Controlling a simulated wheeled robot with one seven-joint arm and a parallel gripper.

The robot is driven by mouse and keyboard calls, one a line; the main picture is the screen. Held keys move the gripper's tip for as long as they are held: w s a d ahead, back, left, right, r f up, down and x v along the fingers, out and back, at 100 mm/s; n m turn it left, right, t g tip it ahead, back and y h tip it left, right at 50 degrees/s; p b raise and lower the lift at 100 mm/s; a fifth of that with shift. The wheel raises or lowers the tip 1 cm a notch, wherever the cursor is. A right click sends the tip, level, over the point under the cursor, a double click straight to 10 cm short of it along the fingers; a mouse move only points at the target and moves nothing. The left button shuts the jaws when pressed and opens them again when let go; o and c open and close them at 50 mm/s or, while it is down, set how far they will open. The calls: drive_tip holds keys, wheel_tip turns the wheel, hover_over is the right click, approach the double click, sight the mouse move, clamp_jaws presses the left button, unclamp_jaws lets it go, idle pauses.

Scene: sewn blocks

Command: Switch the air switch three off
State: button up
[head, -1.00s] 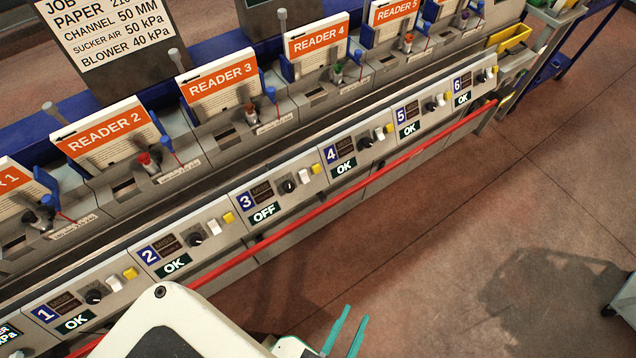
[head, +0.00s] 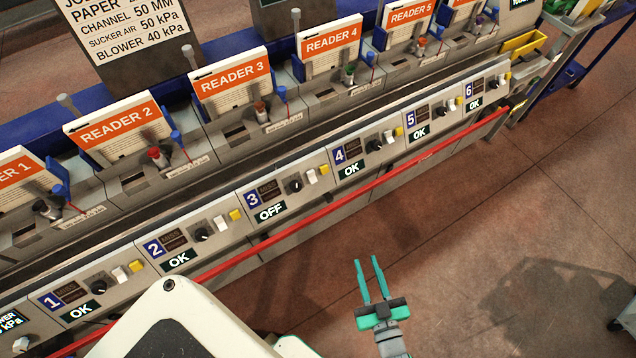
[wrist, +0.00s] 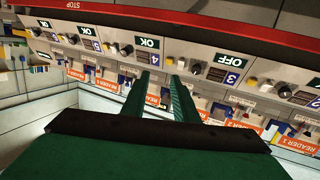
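Station 3's panel (head: 262,200) shows a blue number 3, a dark display, a green-black OFF label, a black knob (head: 295,186), a white rocker switch (head: 311,176) and a yellow button (head: 322,168). Which of these is the air switch is not labelled legibly. My gripper (head: 369,282) has teal fingers, open and empty, over the floor in front of the machine, below and right of panel 3. In the wrist view, panel 3 appears upside down at the right with its OFF label (wrist: 235,59), and the fingers (wrist: 157,98) stand apart with nothing between them.
A red rail (head: 300,231) runs along the machine's front, below the panels. Neighbouring panels 2 (head: 150,248) and 4 (head: 339,157) carry similar controls and read OK. Reader boards (head: 232,85) stand behind. The floor (head: 460,230) in front is clear.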

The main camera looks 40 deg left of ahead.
drive_tip(key=w+a+n+g+y, duration=0.2)
drive_tip(key=w+a, duration=0.3)
drive_tip(key=a, duration=0.2)
drive_tip(key=n+g+y, duration=0.1)
drive_tip(key=g+y, duration=0.1)
approach(313, 177)
drive_tip(key=x, duration=0.7)
drive_tip(key=shift+a+f, duration=0.1)
drive_tip(key=shift+a, duration=0.05)
